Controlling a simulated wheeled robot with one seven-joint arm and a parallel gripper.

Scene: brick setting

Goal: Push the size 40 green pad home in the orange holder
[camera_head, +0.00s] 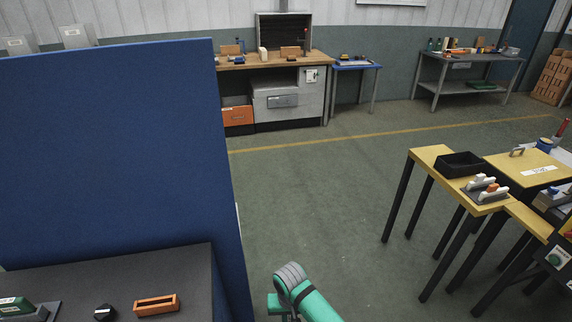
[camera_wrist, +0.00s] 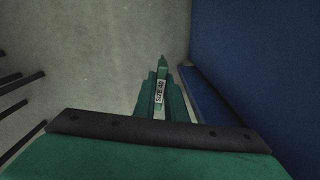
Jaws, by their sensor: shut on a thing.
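The green pad (camera_wrist: 163,64) shows in the wrist view, with a white label reading SIZE 40. My gripper (camera_wrist: 160,92) is shut on it, with one finger along each side, and they hide part of it. The orange holder (camera_head: 157,305) lies on the dark tabletop at the lower left of the head view, with a long slot in its top. My gripper and the pad are over the floor, beside the blue panel and apart from the holder. In the head view only part of my arm shows at the bottom middle.
A tall blue panel (camera_head: 115,150) stands behind the dark tabletop (camera_head: 190,270). Yellow-topped tables (camera_head: 432,155) stand at the right. The middle floor is clear.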

